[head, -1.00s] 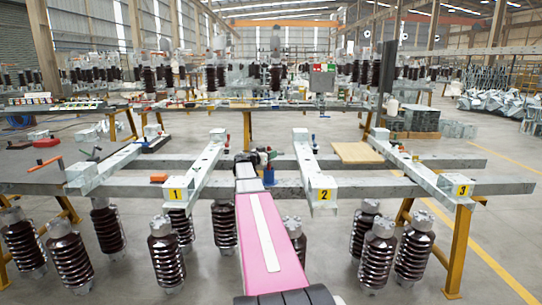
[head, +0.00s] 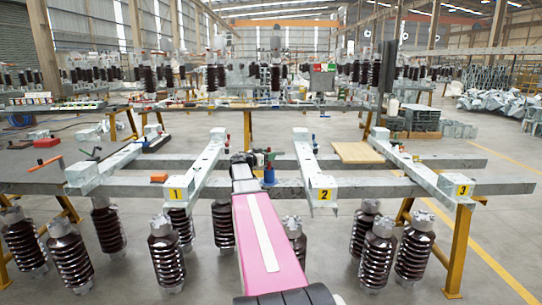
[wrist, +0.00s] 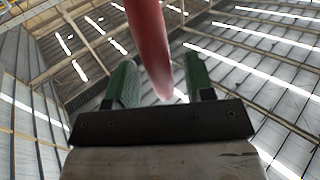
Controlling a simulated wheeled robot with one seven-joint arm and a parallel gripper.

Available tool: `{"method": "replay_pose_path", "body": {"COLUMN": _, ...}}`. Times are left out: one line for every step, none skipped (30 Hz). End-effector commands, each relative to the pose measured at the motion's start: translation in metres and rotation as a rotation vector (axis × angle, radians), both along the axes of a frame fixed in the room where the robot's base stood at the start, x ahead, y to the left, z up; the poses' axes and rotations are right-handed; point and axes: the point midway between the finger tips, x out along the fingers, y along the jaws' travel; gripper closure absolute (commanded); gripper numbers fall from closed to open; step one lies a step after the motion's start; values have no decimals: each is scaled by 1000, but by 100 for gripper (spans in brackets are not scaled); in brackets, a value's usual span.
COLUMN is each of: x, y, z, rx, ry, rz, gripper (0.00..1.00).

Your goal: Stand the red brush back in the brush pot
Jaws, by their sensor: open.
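A small blue pot (head: 269,177) stands on the front rail, just right of the end of my arm in the head view. My gripper (head: 262,158) is at the pot's upper left, small and partly hidden by my own wrist. In the wrist view my gripper (wrist: 161,78) has its two green fingers apart. A smooth red shaft (wrist: 150,40), seemingly the red brush's handle, comes down from the top edge, its rounded end between the fingers with gaps on both sides. Whether the brush is in the pot cannot be told; its lower part is hidden.
Galvanised beams numbered 1 (head: 174,195), 2 (head: 324,195) and 3 (head: 462,190) run across the frame. An orange block (head: 158,178) lies on the left, a wooden board (head: 358,152) on the right. Ribbed brown insulators (head: 166,262) stand below the front rail.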

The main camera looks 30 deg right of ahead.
Motion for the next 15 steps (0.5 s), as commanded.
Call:
{"method": "replay_pose_path", "body": {"x": -3, "y": 12, "z": 0, "rx": 0, "ry": 0, "rz": 4, "gripper": 51}}
{"method": "replay_pose_path", "body": {"x": -4, "y": 18, "z": 0, "rx": 0, "ry": 0, "rz": 4, "gripper": 51}}
{"method": "replay_pose_path", "body": {"x": -6, "y": 26, "z": 0, "rx": 0, "ry": 0, "rz": 3, "gripper": 51}}
{"method": "replay_pose_path", "body": {"x": -7, "y": 33, "z": 0, "rx": 0, "ry": 0, "rz": 3, "gripper": 51}}
{"method": "replay_pose_path", "body": {"x": -7, "y": 39, "z": 0, "rx": 0, "ry": 0, "rz": 4, "gripper": 51}}
{"method": "replay_pose_path", "body": {"x": -9, "y": 47, "z": 0, "rx": 0, "ry": 0, "rz": 4, "gripper": 51}}
{"method": "replay_pose_path", "body": {"x": -10, "y": 52, "z": 0, "rx": 0, "ry": 0, "rz": 3, "gripper": 51}}
{"method": "replay_pose_path", "body": {"x": -10, "y": 58, "z": 0, "rx": 0, "ry": 0, "rz": 3, "gripper": 51}}
{"method": "replay_pose_path", "body": {"x": -11, "y": 65, "z": 0, "rx": 0, "ry": 0, "rz": 3, "gripper": 51}}
{"method": "replay_pose_path", "body": {"x": -12, "y": 70, "z": -1, "rx": 0, "ry": 0, "rz": 4, "gripper": 51}}
{"method": "replay_pose_path", "body": {"x": -13, "y": 74, "z": -1, "rx": 0, "ry": 0, "rz": 3, "gripper": 51}}
{"method": "replay_pose_path", "body": {"x": -13, "y": 79, "z": -1, "rx": 0, "ry": 0, "rz": 2, "gripper": 51}}
{"method": "replay_pose_path", "body": {"x": -14, "y": 83, "z": -1, "rx": 0, "ry": 0, "rz": 2, "gripper": 51}}
{"method": "replay_pose_path", "body": {"x": -14, "y": 86, "z": -1, "rx": 0, "ry": 0, "rz": 2, "gripper": 51}}
{"method": "replay_pose_path", "body": {"x": -14, "y": 90, "z": -1, "rx": 0, "ry": 0, "rz": 2, "gripper": 51}}
